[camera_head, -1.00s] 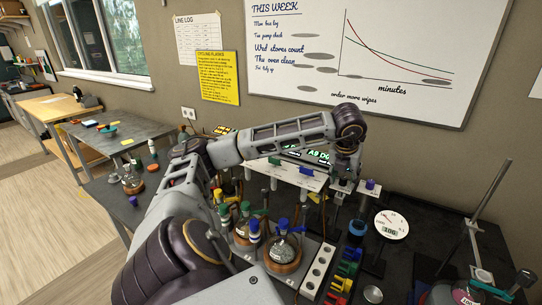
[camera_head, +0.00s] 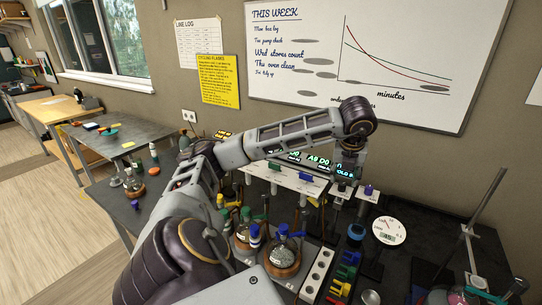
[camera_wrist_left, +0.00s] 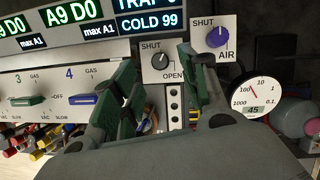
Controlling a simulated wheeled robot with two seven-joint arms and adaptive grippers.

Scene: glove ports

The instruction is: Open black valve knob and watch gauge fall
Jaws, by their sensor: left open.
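The black valve knob (camera_wrist_left: 160,62) is on a white plate marked SHUT above and OPEN at lower right. My left gripper (camera_wrist_left: 158,72) is open, its green-padded fingers on either side of the knob in the wrist view; I cannot tell whether they touch it. In the head view the left gripper (camera_head: 346,172) is over the panel's right end. The round white gauge (camera_wrist_left: 256,99) has a red needle pointing to the upper left near 100, and its small display reads 45. The gauge also shows in the head view (camera_head: 389,230). My right gripper is not in view.
A purple AIR knob (camera_wrist_left: 217,37) sits close to the right finger. Green (camera_wrist_left: 26,101) and blue (camera_wrist_left: 82,99) valve handles are on the panel to the left. Flasks (camera_head: 283,259) stand below my arm. A metal stand (camera_head: 470,240) rises at the right.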

